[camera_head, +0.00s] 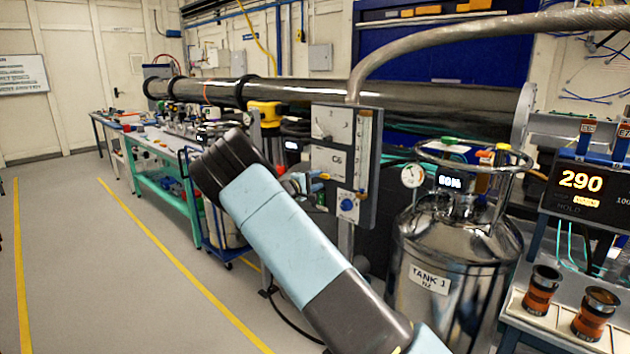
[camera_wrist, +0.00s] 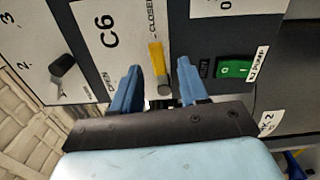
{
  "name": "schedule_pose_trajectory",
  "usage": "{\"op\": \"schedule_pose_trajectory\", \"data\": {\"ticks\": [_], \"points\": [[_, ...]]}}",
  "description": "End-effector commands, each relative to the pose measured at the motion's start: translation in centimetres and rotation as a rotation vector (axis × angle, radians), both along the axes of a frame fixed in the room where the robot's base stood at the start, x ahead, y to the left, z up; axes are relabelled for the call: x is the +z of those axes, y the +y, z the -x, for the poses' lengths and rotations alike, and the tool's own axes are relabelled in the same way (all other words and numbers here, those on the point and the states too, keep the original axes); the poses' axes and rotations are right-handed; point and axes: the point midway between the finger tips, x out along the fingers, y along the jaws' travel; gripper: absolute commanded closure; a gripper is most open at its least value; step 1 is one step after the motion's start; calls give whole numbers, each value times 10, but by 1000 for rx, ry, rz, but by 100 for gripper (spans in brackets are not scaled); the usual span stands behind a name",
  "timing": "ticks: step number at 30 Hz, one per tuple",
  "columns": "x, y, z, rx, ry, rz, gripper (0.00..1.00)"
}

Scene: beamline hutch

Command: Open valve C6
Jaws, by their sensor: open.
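The C6 valve has a yellow handle (camera_wrist: 156,58) with a grey round end on a dark panel. The handle points toward the printed word CLOSED; the word OPEN is at the lower left in the wrist view. The C6 label (camera_wrist: 110,38) is beside it. My gripper (camera_wrist: 159,65) is open, one blue finger on each side of the handle, with visible gaps. I cannot tell how deep the fingers reach. In the head view, the panel (camera_head: 334,157) stands beyond my arm, with the small yellow handle (camera_head: 324,177) near its left edge.
A black knob (camera_wrist: 62,66) and a green rocker switch (camera_wrist: 236,69) flank the valve. A steel tank (camera_head: 432,262) stands right of the panel. A thick pipe (camera_head: 310,92) runs behind. Open floor (camera_head: 85,265) lies to the left.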

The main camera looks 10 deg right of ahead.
Motion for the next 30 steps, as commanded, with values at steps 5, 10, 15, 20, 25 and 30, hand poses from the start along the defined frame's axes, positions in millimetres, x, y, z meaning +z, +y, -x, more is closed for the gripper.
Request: {"op": "schedule_pose_trajectory", "data": {"ticks": [5, 10, 15, 20, 25, 30], "points": [[0, -14, -11, 0, -1, -1, 56], [0, -18, -14, 1, -1, -1, 56], [0, -19, -14, 1, 0, 0, 56], [0, -19, -14, 1, 0, 0, 65], [0, -18, -14, 1, 1, -1, 81], [0, -19, -14, 1, 1, -1, 98]]}}
